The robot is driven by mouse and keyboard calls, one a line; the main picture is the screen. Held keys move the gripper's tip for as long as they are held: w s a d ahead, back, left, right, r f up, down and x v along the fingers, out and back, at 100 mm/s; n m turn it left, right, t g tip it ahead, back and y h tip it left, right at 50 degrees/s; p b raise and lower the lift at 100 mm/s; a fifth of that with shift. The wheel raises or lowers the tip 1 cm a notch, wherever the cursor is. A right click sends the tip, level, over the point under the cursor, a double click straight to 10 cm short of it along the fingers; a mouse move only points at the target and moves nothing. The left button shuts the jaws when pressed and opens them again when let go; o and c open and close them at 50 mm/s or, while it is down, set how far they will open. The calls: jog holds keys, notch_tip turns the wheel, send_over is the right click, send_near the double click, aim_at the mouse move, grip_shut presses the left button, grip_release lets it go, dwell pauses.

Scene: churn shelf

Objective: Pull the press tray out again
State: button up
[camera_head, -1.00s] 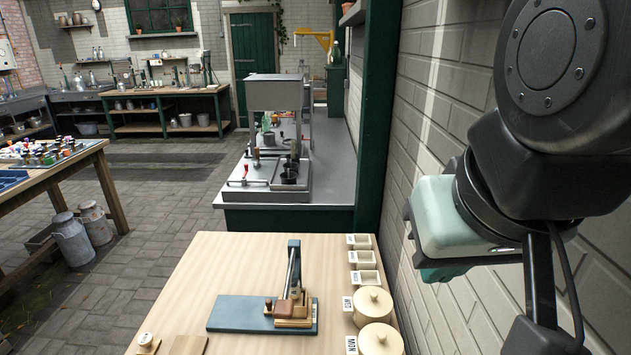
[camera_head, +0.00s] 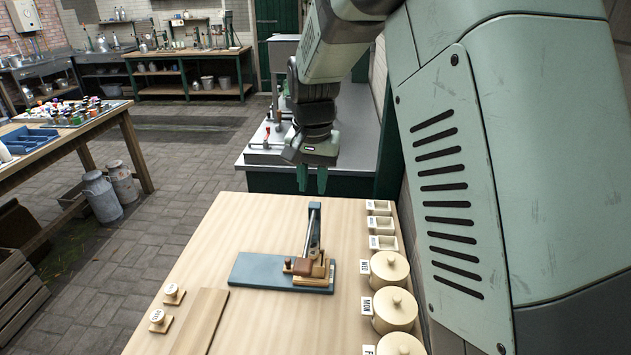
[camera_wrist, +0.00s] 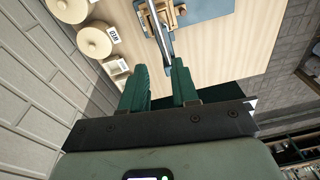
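The small press stands on the pale wooden table, with a flat blue base (camera_head: 258,270), a metal lever bar (camera_head: 311,228) and a stack of small wooden parts (camera_head: 312,267) at its right end. I cannot tell which wooden part is the tray. The press also shows upside down at the top of the wrist view (camera_wrist: 162,22). My gripper (camera_head: 312,186) hangs above the table's far edge, beyond the press, fingers pointing down. Its green fingers (camera_wrist: 163,80) are apart with nothing between them. It does not touch the press.
Lidded round pots (camera_head: 388,268) and small open boxes (camera_head: 381,226) line the table's right edge, close to the wall. Two labelled knobs (camera_head: 172,294) and a wooden board (camera_head: 203,318) lie at the front left. The table left of the press is clear.

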jog(key=g, duration=0.1)
send_near(288, 259)
jog(key=shift+m+h, duration=0.3)
notch_tip(288, 259, down, 9)
jog(key=shift+a+r, duration=0.1)
jog(key=shift+a, duration=0.1)
grip_shut()
